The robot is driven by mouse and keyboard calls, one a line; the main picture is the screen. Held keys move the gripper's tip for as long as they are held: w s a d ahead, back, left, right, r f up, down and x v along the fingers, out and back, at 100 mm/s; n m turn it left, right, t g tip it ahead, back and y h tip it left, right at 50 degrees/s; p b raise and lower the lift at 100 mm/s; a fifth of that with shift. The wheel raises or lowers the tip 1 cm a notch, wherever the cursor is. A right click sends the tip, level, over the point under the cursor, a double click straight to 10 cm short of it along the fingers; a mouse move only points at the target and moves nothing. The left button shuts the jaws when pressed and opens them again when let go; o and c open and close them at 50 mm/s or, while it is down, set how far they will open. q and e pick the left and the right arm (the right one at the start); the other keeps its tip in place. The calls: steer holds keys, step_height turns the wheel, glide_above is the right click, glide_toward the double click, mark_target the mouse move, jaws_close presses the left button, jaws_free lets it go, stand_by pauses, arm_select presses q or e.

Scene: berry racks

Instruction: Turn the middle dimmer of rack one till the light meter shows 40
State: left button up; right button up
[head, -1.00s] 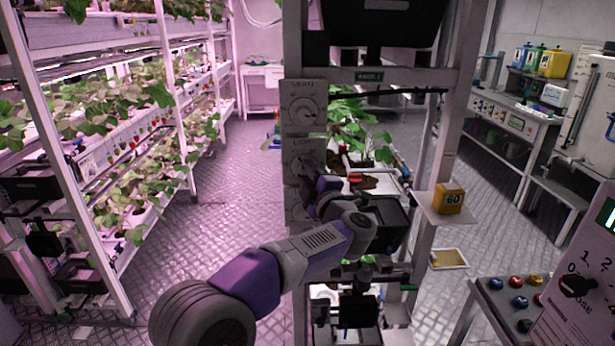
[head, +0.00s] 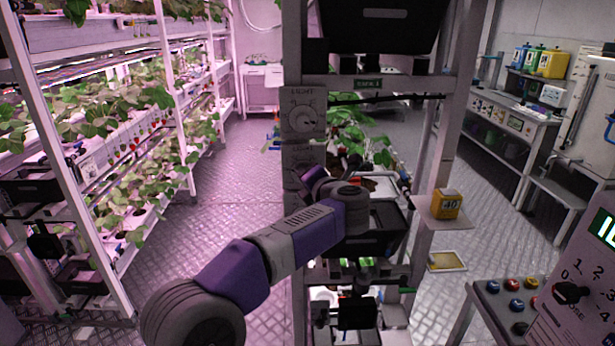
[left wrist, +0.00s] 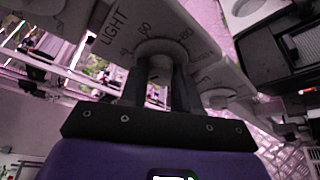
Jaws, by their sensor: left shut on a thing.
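The middle dimmer (left wrist: 163,48) is a round dial on a white plate marked LIGHT, with numbers around it, on the post of rack one (head: 465,90). In the left wrist view my left gripper (left wrist: 160,76) has its two dark fingers closed on the dial's knob. In the head view my purple and grey arm covers the knob, and only the top of its plate (head: 302,155) shows. The yellow light meter (head: 446,204) stands on a small shelf at the right of the rack and reads 40. My right gripper is not in view.
The upper dimmer (head: 303,117) sits just above on the same post. Another dial (left wrist: 218,98) shows beside the gripped one in the left wrist view. Berry racks (head: 165,60) line the left side. A button panel (head: 505,300) stands at the lower right. Floor is clear between racks.

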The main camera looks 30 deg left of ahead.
arm_select(q)
steer(key=shift+n+h, duration=0.3)
steer(key=shift+n, duration=0.2)
steer(key=o, duration=1.1)
steer(key=shift+c, duration=0.2)
steer(key=p+v, duration=0.1)
steer(key=v, duration=0.6)
steer(key=shift+s+d, duration=0.2)
steer(key=shift+r, duration=0.1)
